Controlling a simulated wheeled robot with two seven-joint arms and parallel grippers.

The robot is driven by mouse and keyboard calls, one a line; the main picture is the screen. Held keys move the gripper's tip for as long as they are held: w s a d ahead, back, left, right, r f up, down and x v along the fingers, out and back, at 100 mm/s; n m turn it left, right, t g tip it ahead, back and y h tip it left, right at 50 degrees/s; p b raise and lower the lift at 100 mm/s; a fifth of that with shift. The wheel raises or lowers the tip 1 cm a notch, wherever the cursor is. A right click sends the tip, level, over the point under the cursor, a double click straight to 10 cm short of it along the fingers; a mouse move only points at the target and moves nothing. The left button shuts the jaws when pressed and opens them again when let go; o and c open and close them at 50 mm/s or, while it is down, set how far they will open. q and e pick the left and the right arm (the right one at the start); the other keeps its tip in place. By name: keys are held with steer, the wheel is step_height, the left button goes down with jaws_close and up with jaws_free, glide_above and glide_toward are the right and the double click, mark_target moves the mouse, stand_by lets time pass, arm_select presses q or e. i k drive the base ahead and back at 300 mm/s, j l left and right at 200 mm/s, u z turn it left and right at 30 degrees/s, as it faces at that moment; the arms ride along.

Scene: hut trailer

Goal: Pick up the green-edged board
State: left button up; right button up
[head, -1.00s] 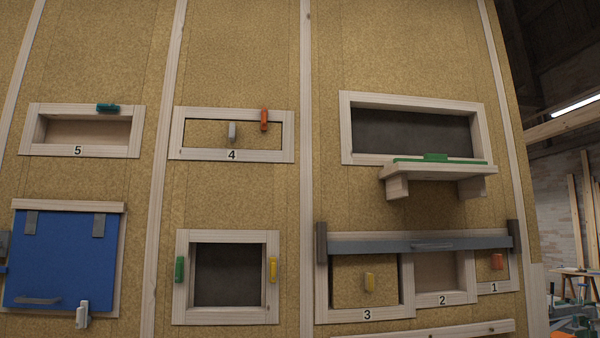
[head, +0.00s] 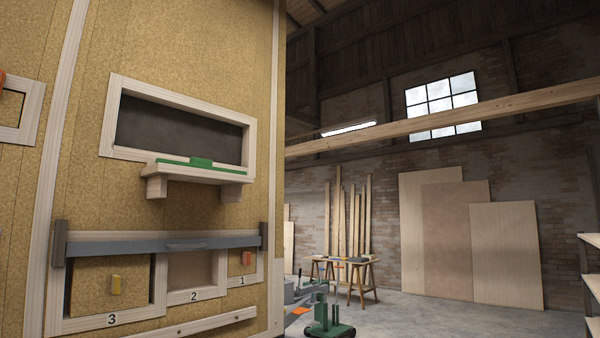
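A pale wooden ledge (head: 198,174) juts out below the dark rectangular opening (head: 172,130) in the wall panel, in the left part of the head view. A thin green strip with a raised green block (head: 201,162) runs along its top. Two wooden brackets (head: 157,187) show under it. No other board with a green edge can be made out, and I cannot tell whether the green strip belongs to a separate board lying on the ledge. Neither of my grippers is in view.
Below the ledge, a grey bar (head: 160,246) crosses the compartments numbered 1, 2 and 3. The panel ends at mid-picture. Beyond are a green wheeled machine (head: 328,322), a trestle table (head: 345,266), plain boards (head: 505,256) against brick, and open concrete floor (head: 420,315).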

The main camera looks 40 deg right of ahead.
mark_target(194, 162)
steer(key=z, duration=0.75)
steer(key=k+l, duration=0.05)
